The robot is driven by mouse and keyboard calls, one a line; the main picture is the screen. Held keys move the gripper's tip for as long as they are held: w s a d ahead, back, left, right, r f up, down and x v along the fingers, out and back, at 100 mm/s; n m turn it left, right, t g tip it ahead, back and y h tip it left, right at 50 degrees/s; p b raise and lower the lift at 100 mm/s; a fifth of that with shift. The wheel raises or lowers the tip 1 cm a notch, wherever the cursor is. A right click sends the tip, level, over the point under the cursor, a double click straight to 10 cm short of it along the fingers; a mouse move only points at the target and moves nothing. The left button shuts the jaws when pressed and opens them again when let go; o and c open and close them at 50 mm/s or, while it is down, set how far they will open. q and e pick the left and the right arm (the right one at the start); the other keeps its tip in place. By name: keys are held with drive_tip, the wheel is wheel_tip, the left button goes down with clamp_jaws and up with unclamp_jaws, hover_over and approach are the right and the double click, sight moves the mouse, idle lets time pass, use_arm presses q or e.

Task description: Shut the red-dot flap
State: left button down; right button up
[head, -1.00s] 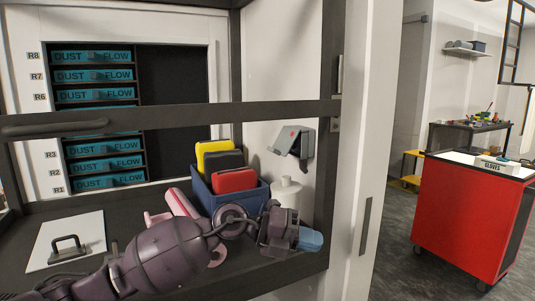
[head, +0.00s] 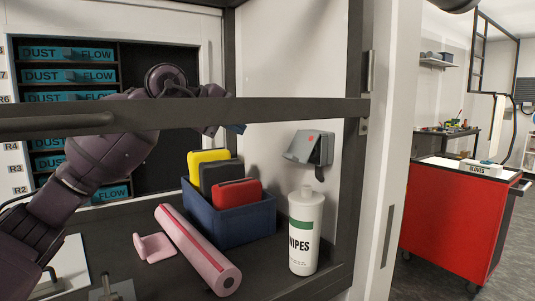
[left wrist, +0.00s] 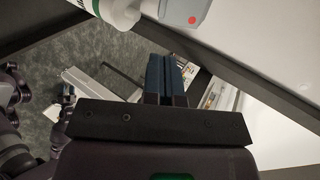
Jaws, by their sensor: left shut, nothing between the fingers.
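The red-dot flap (head: 304,148) is a grey lid with a red dot on a small grey wall box, right of the blue bin. It slants out from its housing, with a dark gap showing at its right side, so it looks open. In the left wrist view the flap (left wrist: 184,12) shows at the top edge, partly cut off. My left gripper (head: 236,129) is raised to the left of the flap and apart from it, partly behind the dark crossbar. Its blue fingers (left wrist: 166,76) are shut and empty.
A dark crossbar (head: 270,110) spans the front of the bench opening. Below the flap stands a white wipes bottle (head: 304,225). A blue bin (head: 240,222) holds yellow, black and red items. A pink roll (head: 198,248) lies in front. The wall above the flap is clear.

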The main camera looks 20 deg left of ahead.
use_arm(q)
drive_tip(key=b, duration=0.1)
approach(286, 155)
drive_tip(key=x, duration=0.7)
drive_tip(key=shift+w+d+f, duration=0.15)
drive_tip(key=shift+f, duration=0.05)
use_arm(e)
drive_tip(key=shift+s+a+f, duration=0.1)
drive_tip(key=shift+f, duration=0.6)
drive_tip(key=shift+r, duration=0.1)
